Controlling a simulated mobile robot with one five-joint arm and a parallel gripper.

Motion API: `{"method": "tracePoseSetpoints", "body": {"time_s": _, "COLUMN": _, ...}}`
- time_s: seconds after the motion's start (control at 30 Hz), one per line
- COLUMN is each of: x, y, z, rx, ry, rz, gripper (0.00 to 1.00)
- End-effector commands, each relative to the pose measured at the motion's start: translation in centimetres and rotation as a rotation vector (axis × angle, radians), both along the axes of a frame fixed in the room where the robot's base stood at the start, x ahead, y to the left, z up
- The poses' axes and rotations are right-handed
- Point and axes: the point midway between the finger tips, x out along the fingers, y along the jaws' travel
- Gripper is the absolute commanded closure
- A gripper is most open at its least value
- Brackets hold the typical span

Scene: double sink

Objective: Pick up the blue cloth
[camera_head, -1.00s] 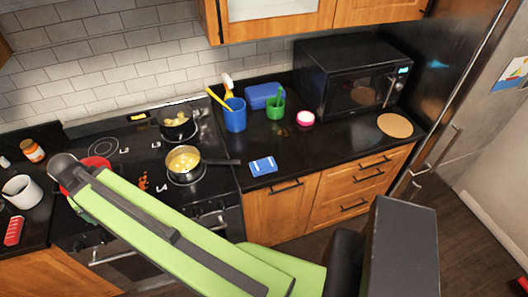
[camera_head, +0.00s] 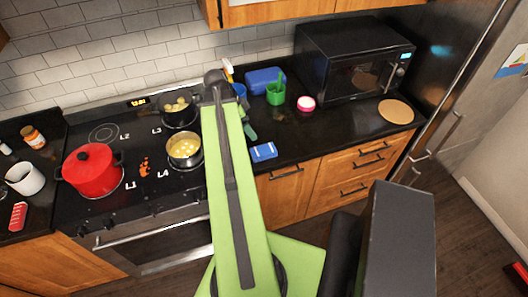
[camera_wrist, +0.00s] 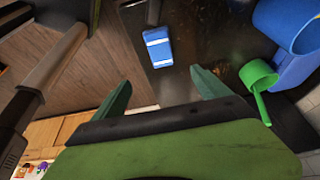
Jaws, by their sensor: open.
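The blue cloth (camera_head: 263,152) lies folded on the black counter, right of the stove and near the front edge. It has white stripes. In the wrist view the cloth (camera_wrist: 158,47) is at the top middle, ahead of and between the two green fingers. My gripper (camera_wrist: 160,88) is open and empty, with the fingers spread apart and not touching the cloth. In the head view my green arm hides most of the gripper; a green finger shows just left of the cloth.
A yellow-filled pot (camera_head: 184,149) stands left of my arm on the stove, with a red pot (camera_head: 92,171) further left. A blue cup (camera_wrist: 290,25) shows right in the wrist view. Counter right of the cloth is clear.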

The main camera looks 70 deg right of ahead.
Motion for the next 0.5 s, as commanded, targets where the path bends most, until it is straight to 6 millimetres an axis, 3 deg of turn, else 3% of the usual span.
{"method": "tracePoseSetpoints", "body": {"time_s": 0.5, "x": -2.8, "y": -2.4, "z": -10.1, "rx": 0.001, "ry": 0.000, "rz": 0.002, "gripper": 0.15}}
